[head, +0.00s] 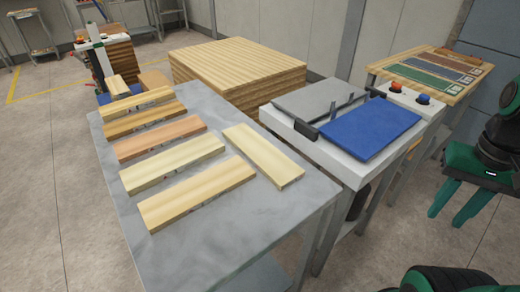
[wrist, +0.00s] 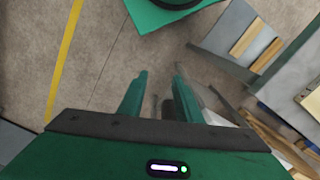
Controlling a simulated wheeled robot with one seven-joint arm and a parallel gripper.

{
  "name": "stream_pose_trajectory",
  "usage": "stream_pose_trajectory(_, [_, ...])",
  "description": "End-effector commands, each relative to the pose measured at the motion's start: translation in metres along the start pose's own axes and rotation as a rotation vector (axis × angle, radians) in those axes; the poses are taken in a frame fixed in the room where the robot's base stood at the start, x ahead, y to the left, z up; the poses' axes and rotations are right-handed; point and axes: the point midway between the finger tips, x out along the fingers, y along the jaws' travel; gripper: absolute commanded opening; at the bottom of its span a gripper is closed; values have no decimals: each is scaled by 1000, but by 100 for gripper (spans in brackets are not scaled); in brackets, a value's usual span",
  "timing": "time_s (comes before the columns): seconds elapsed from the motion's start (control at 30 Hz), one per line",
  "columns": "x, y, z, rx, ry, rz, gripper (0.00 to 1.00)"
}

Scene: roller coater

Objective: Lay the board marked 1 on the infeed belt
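Several wooden boards lie on a grey table in the head view: a pale one (head: 137,104), a tan one (head: 145,119), a reddish one (head: 160,138), a pale yellow one (head: 172,163), a front yellow one (head: 197,192) and a separate pale one (head: 262,155) at the right. Small marks beside them are too small to read, so I cannot tell which is board 1. A blue belt surface (head: 370,128) lies on the white machine, probably the infeed belt; no board is on it. My gripper (head: 447,217) is open and empty, right of the machine and apart from the boards.
The grey table (head: 255,215) has bare room at its front right. A grey plate (head: 318,97) adjoins the blue surface. A stack of planks (head: 240,65) stands behind, and a wooden bench (head: 462,93) with coloured panels stands at the right. Floor is clear at left.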

Motion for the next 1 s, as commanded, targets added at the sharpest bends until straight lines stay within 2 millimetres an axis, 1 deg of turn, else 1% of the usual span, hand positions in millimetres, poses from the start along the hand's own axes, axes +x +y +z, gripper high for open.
stream_pose_trajectory(0.03, [0, 0, 0, 0, 0, 0, 38])
stream_pose_trajectory(0.07, [0, 0, 0, -2, 0, 0, 46])
stream_pose_trajectory(0.1, [-5, 4, 7, -9, 12, -6, 55])
stream_pose_trajectory(0.17, [-7, 0, 5, -28, 21, -8, 70])
stream_pose_trajectory(0.2, [-9, -5, 0, -50, 28, -8, 75])
stream_pose_trajectory(0.27, [-12, -16, -13, -106, 46, -8, 75])
stream_pose_trajectory(0.37, [-19, -48, -36, -225, 81, -16, 75])
stream_pose_trajectory(0.4, [-23, -65, -46, -281, 99, -20, 75])
stream_pose_trajectory(0.47, [-29, -94, -58, -367, 129, -28, 75])
stream_pose_trajectory(0.5, [-32, -114, -65, -422, 149, -35, 75])
stream_pose_trajectory(0.57, [-37, -146, -74, -505, 178, -47, 75])
stream_pose_trajectory(0.6, [-41, -168, -77, -561, 196, -57, 75])
stream_pose_trajectory(0.67, [-46, -203, -79, -646, 224, -73, 75])
stream_pose_trajectory(0.7, [-48, -226, -79, -702, 243, -85, 75])
stream_pose_trajectory(0.77, [-53, -262, -75, -784, 268, -105, 75])
stream_pose_trajectory(0.8, [-55, -284, -71, -836, 283, -118, 75])
stream_pose_trajectory(0.87, [-59, -316, -63, -908, 305, -138, 75])
stream_pose_trajectory(0.9, [-61, -335, -56, -951, 317, -151, 75])
stream_pose_trajectory(1.0, [-65, -373, -40, -1041, 342, -180, 75])
